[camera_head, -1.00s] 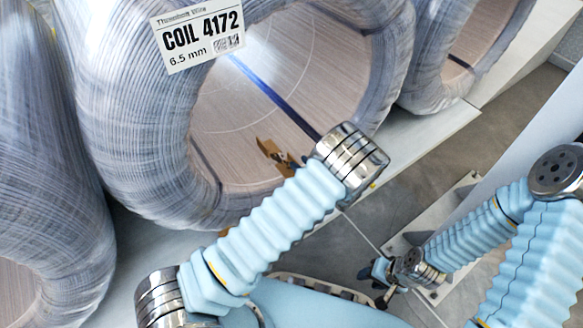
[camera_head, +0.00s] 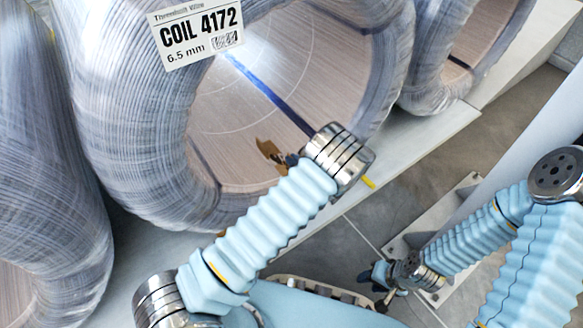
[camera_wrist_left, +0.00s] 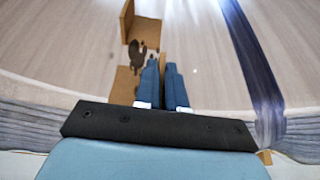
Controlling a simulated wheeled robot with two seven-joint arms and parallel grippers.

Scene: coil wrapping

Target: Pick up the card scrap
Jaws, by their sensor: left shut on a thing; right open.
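The card scrap (camera_head: 268,152) is a small bent brown piece in front of the coil's open middle, just beyond my left wrist. In the left wrist view the card scrap (camera_wrist_left: 125,87) shows as brown panels with a dark patch, left of and behind the fingers. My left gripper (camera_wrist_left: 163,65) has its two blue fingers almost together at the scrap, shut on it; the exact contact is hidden. In the head view this gripper (camera_head: 291,160) is mostly hidden behind its wrist. My right gripper (camera_head: 377,284) is open and empty, low over the floor.
The large wire coil (camera_head: 130,130) carries a white label (camera_head: 197,32) reading COIL 4172, and a blue strap (camera_head: 265,88) runs across its middle. Other coils (camera_head: 40,150) stand on both sides. A pale ledge (camera_head: 425,138) runs below them. A small yellow piece (camera_head: 369,182) shows beside my left wrist.

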